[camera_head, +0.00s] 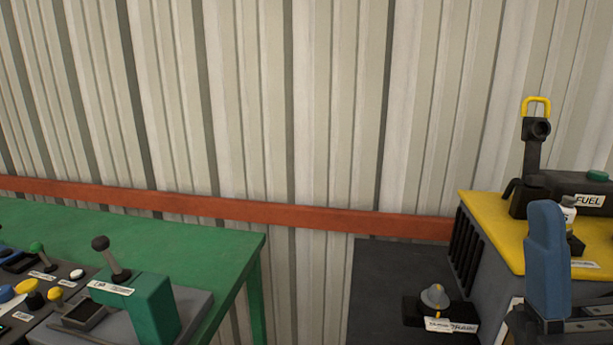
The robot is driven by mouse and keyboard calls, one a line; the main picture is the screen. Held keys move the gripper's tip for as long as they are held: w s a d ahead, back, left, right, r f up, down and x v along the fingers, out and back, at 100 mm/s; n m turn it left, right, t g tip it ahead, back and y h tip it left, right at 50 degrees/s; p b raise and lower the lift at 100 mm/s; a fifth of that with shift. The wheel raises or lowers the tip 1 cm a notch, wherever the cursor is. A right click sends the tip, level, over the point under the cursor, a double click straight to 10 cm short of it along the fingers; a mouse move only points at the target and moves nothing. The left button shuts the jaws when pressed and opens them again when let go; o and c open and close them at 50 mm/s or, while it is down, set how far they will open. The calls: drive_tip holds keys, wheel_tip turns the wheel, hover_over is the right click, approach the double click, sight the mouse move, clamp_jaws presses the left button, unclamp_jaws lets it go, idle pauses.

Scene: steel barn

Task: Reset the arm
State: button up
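At the lower left, a green table (200,246) holds control boxes with knobs and a black-knobbed lever (112,262). At right, a yellow-topped machine (480,215) carries a black FUEL unit (568,188). A dark panel (385,280) bears a grey knob (435,297). A corrugated wall (310,110) closes the back.

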drive_tip(key=s+f+m+g+h, duration=0.3)
drive_tip(key=s+f+m+h, duration=0.1)
drive_tip(key=f+m+h, duration=0.4)
drive_tip(key=s+f+m+g+h, duration=0.4)
drive_tip(key=f+m+h, duration=0.35)
drive_tip(key=f, duration=0.25)
drive_tip(key=s+f+n+g+y, duration=0.2)
drive_tip(key=s+f+g, duration=0.5)
drive_tip(key=s+f, duration=0.5)
wheel_tip(320, 180, down, 9)
drive_tip(key=s+b, duration=0.1)
drive_tip(key=b, duration=0.8)
drive_tip(key=shift+s+d+r, duration=0.15)
drive_tip(key=shift+d+r, duration=0.05)
drive_tip(key=shift+d, duration=0.2)
drive_tip(key=shift+f+b, duration=0.25)
drive_tip(key=shift+b, duration=0.25)
drive_tip(key=shift+o, duration=0.6)
